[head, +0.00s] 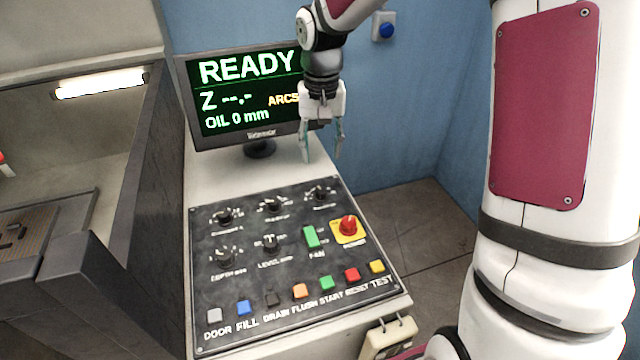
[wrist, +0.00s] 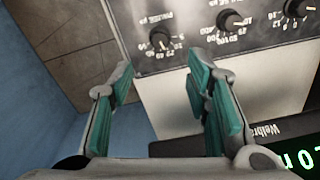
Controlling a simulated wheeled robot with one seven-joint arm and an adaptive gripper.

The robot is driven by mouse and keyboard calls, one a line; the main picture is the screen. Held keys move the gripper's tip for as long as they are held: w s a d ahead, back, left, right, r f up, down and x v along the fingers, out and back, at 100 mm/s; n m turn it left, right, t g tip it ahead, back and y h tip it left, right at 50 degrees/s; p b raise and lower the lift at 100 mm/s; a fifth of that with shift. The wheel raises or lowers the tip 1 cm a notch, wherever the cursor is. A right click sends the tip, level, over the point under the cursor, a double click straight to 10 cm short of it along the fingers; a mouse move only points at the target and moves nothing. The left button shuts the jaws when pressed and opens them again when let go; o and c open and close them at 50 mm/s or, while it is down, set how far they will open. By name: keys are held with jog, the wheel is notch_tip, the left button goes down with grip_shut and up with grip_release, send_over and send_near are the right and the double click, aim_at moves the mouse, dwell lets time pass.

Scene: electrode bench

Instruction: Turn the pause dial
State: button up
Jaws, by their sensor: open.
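The pause dial (head: 321,194) is a small black knob at the top right of the dark control panel (head: 205,300). In the wrist view it is the leftmost knob (wrist: 160,38), with an upside-down, hard-to-read label and white scale marks around it. My gripper (head: 322,157) is open and empty, pointing down above the panel's far edge, just behind the dial and apart from it. In the wrist view its teal-padded fingers (wrist: 160,70) stand apart, with the dial beyond the gap between their tips. The dial is not hidden.
A similar knob (head: 271,204) sits left of the dial, with others beyond. A green switch (head: 311,237) and a red emergency knob (head: 348,226) are nearer the front, then a row of coloured buttons. The READY monitor (head: 250,135) stands behind, close to my gripper.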

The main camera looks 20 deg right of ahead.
aim_at(321, 190)
notch_tip(321, 190, down, 11)
jog(key=shift+f, duration=0.2)
dwell(0.3)
grip_shut()
